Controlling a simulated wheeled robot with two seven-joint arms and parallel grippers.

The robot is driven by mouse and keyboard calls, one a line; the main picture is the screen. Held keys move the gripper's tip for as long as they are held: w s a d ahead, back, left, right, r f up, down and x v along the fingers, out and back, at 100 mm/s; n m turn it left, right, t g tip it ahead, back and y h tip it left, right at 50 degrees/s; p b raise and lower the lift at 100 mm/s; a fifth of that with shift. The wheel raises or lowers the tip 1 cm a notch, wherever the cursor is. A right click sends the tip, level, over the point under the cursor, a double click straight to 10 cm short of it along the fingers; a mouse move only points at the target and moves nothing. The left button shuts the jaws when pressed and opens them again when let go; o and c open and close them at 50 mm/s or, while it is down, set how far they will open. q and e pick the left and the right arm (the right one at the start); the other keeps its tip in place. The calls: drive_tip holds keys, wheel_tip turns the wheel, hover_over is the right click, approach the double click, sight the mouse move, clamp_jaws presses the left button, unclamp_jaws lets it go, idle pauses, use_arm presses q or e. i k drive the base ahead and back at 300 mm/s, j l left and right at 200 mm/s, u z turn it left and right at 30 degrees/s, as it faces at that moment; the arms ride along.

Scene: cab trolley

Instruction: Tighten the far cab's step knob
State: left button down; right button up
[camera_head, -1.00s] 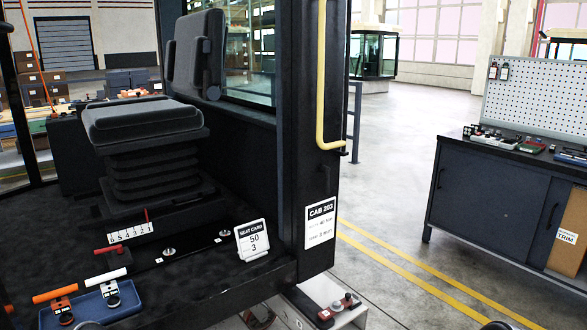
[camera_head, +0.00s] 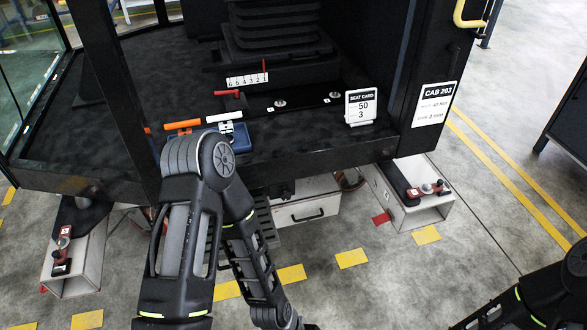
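The cab in front of me carries a sign reading CAB 203 (camera_head: 434,104). I cannot tell whether it is the far cab, and no other cab shows clearly now. Low at its right, a pale box (camera_head: 416,206) carries small red and black fittings (camera_head: 428,189). A similar box (camera_head: 75,262) stands low at the left, with red and black parts on top. I cannot identify a step knob for certain. My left arm bends in front of the cab's floor edge, and its gripper is not visible. Part of my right arm shows at the lower right; its gripper is not visible.
A seat card (camera_head: 361,106) stands on the cab floor. A blue tray (camera_head: 240,141) with orange- and white-handled tools lies partly behind my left arm. A pale drawer box (camera_head: 304,206) is under the cab. Bare floor with yellow markings lies to the right.

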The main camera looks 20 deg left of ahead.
sight(285, 196)
drive_tip(key=i+l+u, duration=0.15)
drive_tip(key=i+l, duration=0.15)
drive_tip(key=i+l+u, duration=0.15)
drive_tip(key=l, duration=0.25)
drive_tip(key=i+l+u, duration=0.15)
drive_tip(key=i+l, duration=0.2)
drive_tip(key=i+l+u, duration=0.15)
drive_tip(key=l, duration=0.35)
drive_tip(key=i, duration=0.05)
